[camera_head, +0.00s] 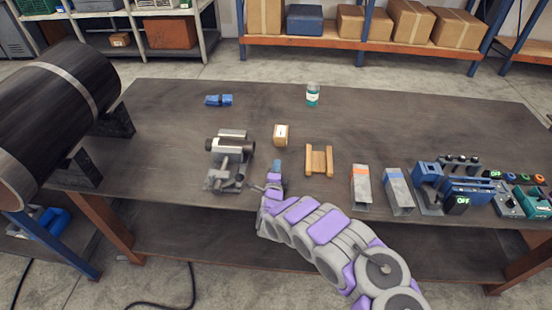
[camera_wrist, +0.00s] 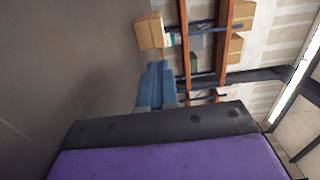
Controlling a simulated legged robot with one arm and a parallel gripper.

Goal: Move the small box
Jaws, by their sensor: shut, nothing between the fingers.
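The small box (camera_head: 281,135), tan with a white label, stands on the table (camera_head: 400,120) near its middle. In the wrist view, which is turned on its side, the small box (camera_wrist: 150,32) shows beyond the fingertips. My gripper (camera_head: 277,166) is at the front part of the table, just nearer the front edge than the box and apart from it. Its blue fingers (camera_wrist: 158,70) are shut with nothing between them.
A wooden cradle (camera_head: 319,160) stands right of my gripper, a metal vise-like fixture (camera_head: 228,165) left. Behind are a blue part (camera_head: 219,100) and a jar (camera_head: 313,95). Metal blocks (camera_head: 360,187) and blue devices (camera_head: 455,185) fill the right. A flanged pipe (camera_head: 50,110) is at far left.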

